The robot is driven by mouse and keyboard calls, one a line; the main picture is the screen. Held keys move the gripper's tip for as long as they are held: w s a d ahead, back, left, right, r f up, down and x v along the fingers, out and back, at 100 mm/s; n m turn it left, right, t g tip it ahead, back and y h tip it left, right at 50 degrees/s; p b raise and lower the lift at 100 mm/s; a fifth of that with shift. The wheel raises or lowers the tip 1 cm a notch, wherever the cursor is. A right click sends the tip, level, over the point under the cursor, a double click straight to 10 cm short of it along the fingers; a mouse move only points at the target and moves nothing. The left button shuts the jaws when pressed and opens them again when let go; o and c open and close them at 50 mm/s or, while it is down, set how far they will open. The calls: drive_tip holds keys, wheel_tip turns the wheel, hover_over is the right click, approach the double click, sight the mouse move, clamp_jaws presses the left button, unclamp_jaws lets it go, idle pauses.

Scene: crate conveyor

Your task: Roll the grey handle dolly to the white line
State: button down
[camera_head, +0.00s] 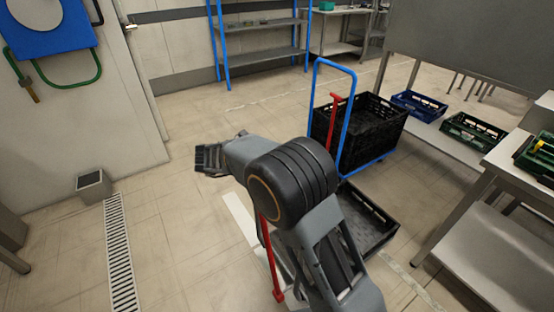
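My gripper (207,159) is at the end of my arm, left of centre, above bare floor; its dark fingers touch nothing I can see, and their gap is unclear. No grey dolly handle is clearly visible. A low black crate (387,231) sits behind and right of my arm, which hides whatever is beneath it. A red bar (268,255) slants down beside my arm, partly hidden. A white strip (240,217) lies on the floor left of my arm, partly covered by it; it may be the white line.
A blue-handled dolly (348,122) with a large black crate (384,122) stands just behind. Tables with crates (472,131) line the right. A blue shelf rack (262,33) stands at the back. A floor drain (119,255) and small grey box (93,186) are left. Left-centre floor is clear.

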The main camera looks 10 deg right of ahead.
drive_tip(key=shift+s+a, duration=0.15)
drive_tip(key=shift+a, duration=0.15)
drive_tip(key=c, duration=0.9)
unclamp_jaws()
drive_tip(key=a+r+p, duration=0.2)
drive_tip(key=a+p, duration=1.1)
drive_tip(key=p, duration=0.1)
drive_tip(key=shift+w+a+r+p, duration=0.25)
drive_tip(key=shift+p, duration=0.05)
